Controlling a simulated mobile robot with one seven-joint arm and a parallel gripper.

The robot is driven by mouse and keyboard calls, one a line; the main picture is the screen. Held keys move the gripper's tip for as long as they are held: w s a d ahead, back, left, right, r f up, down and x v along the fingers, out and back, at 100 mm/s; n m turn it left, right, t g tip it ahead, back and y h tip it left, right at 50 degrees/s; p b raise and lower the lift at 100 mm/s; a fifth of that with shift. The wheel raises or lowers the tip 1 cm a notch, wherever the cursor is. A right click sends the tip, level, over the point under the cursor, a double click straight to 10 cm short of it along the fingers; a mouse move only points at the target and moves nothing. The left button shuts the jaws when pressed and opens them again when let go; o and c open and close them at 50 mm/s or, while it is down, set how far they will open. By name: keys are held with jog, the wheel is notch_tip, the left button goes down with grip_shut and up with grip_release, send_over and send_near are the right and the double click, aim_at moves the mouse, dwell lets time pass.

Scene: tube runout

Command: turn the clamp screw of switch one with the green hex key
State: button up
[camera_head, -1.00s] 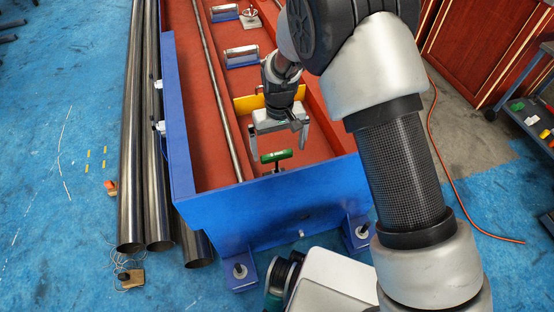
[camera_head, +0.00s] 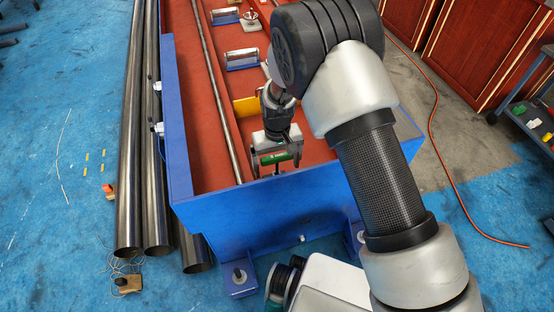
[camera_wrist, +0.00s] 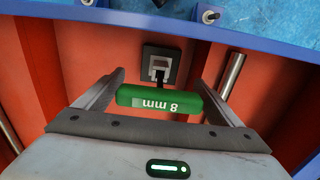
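The green hex key (camera_head: 275,158) has a T-shaped handle. In the wrist view its handle (camera_wrist: 160,100) reads "8 mm" and lies crosswise between my fingers. Its dark shaft runs toward a small grey block with a dark square plate (camera_wrist: 161,66) on the red trough floor; the shaft's tip is hidden. My gripper (camera_head: 277,165) is around the handle, one finger near each end. The fingers look spread, with no clear grip; it also shows in the wrist view (camera_wrist: 158,88). Small white boxes (camera_head: 158,128) sit on the trough's left wall. I cannot tell which is switch one, and no clamp screw is clear.
The blue trough wall (camera_head: 270,208) rises close in front of my gripper. A yellow plate (camera_head: 246,107) stands just behind it. A long thin rod (camera_head: 213,100) lies along the trough at left. Large dark pipes (camera_head: 129,150) lie outside. An orange cable (camera_head: 436,160) crosses the floor at right.

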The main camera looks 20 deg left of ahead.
jog(key=c, duration=0.8)
notch_tip(320, 180, up, 10)
jog(key=shift+p, duration=1.25)
jog(key=o, duration=0.4)
jog(key=c, duration=0.5)
